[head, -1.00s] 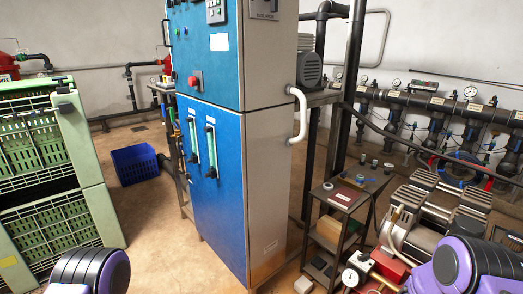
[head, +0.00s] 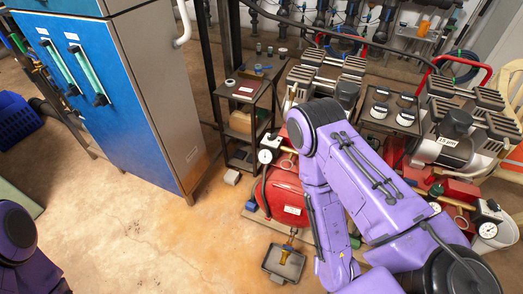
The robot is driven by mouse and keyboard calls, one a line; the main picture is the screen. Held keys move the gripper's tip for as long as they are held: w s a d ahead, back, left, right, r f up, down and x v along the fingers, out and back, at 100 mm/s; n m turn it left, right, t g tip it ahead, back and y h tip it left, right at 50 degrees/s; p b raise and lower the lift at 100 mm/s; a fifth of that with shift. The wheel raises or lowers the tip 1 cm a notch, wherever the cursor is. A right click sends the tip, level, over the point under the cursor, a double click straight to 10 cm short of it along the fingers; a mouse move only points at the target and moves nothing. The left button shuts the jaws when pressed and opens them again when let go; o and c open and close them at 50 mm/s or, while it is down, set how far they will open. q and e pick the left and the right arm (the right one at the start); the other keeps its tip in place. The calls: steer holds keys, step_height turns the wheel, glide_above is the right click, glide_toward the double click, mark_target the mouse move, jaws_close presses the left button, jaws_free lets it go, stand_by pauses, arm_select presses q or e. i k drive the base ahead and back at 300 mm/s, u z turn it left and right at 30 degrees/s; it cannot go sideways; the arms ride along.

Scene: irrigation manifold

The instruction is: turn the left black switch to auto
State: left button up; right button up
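I cannot make out a black switch with an auto mark in the head view. The blue-fronted cabinet (head: 118,112) stands at the upper left, and its upper part is cut off by the top edge of the picture. Two green sight-tube-like strips (head: 88,75) show on its blue front. My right arm comes in from the lower right, with a bent purple link over the red tank. My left arm shows only as a purple part at the lower left edge. Neither gripper's fingers are in view.
A dark shelf cart (head: 245,92) stands right of the cabinet. A red tank (head: 285,190), pumps (head: 450,140) and a grey tray (head: 390,108) with several round items crowd the right. A small tray (head: 284,263) lies on the floor. Open floor (head: 130,235) lies before the cabinet.

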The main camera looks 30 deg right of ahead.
mark_target(272, 136)
steer(key=z, duration=0.5)
steer(key=k, duration=0.6)
steer(key=z, duration=0.9)
steer(key=i, duration=0.9)
steer(key=u, duration=0.55)
steer(key=k, duration=0.2)
steer(key=z, duration=1)
steer(key=i, duration=0.3)
